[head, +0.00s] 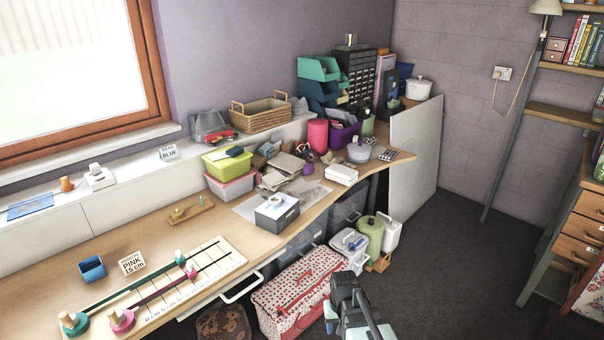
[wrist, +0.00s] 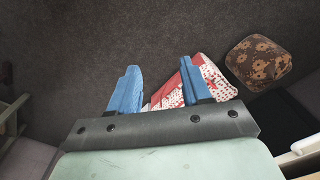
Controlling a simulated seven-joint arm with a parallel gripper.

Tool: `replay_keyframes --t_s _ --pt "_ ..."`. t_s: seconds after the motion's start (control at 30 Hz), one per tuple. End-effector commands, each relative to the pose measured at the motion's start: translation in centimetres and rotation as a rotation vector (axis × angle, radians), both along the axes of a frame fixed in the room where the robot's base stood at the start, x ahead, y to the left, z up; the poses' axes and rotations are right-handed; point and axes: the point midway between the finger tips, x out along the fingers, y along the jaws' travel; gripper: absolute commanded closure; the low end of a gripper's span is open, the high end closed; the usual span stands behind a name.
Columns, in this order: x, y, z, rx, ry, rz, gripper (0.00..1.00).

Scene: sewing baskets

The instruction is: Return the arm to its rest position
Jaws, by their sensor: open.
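My gripper (wrist: 158,92) is open in the wrist view, its two blue fingers apart with nothing between them. It points down over the dark carpet and the edge of a red and white polka-dot box. In the head view my arm's end (head: 352,300) shows at the bottom centre, in front of the desk and clear of it. The fingers are hard to make out there. The polka-dot box (head: 290,292) stands on the floor beside it, and also shows in the wrist view (wrist: 208,72).
A brown patterned stool (wrist: 258,62) is near the box. Carpet at right (head: 450,250) is clear.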

Motion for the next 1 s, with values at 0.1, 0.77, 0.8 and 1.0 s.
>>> replay_keyframes --t_s 0.1,0.77,0.8,1.0 --pt "-1.6 -2.6 -0.6 0.000 0.000 -0.036 0.52" --pt "-10.1 -5.8 -8.7 -0.006 0.156 -0.083 0.52" --pt "-10.9 -5.8 -9.5 -0.007 0.175 -0.084 0.52" --pt "-15.9 -5.8 -13.4 -0.011 0.278 -0.084 0.52"
